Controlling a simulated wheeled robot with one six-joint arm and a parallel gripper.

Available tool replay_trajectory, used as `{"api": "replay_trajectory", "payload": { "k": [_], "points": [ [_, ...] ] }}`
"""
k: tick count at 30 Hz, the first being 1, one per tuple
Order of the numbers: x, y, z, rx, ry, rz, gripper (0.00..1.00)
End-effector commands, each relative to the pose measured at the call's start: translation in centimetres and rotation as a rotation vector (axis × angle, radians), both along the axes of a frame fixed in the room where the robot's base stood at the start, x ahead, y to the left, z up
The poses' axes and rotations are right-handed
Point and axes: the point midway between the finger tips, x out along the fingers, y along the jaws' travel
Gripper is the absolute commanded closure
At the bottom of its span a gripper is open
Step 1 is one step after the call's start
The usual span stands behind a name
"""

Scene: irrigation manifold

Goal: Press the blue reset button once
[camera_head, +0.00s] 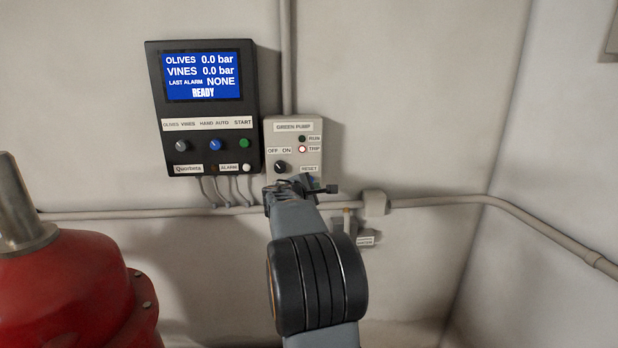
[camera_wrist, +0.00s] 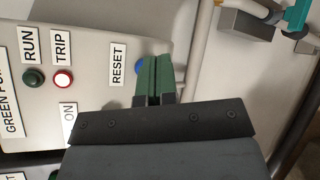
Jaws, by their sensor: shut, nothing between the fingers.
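The blue reset button (camera_wrist: 140,67) is beside the RESET label (camera_wrist: 117,64) on the grey GREEN PUMP box (camera_head: 293,138). In the wrist view my gripper's green fingers cover part of it. My gripper (camera_wrist: 155,60) is shut and empty, with its fingertips right over the button's edge; I cannot tell whether they touch it. In the head view my gripper (camera_head: 306,184) is in front of the box's lower edge, just below the RESET label, and hides most of the button area. The TRIP lamp (camera_wrist: 64,79) looks bright with a red rim; the RUN lamp (camera_wrist: 33,78) is dark green.
A black controller (camera_head: 204,108) left of the box reads READY and carries a blue knob (camera_head: 215,145). The box's OFF/ON knob (camera_head: 280,167) is close to my gripper. A pipe (camera_head: 440,201) runs along the wall below. A red tank (camera_head: 75,290) stands at lower left.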

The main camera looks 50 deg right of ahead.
Motion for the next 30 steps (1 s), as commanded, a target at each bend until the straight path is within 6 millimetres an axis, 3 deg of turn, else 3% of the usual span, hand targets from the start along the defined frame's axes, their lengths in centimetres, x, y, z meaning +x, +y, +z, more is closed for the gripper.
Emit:
{"api": "replay_trajectory", "payload": {
  "k": [10,30],
  "points": [
    [1.8,-1.5,0.0,0.0,-0.001,0.0,1.0],
    [1.9,-1.6,0.0,0.001,-0.001,0.001,1.0]
  ]
}}
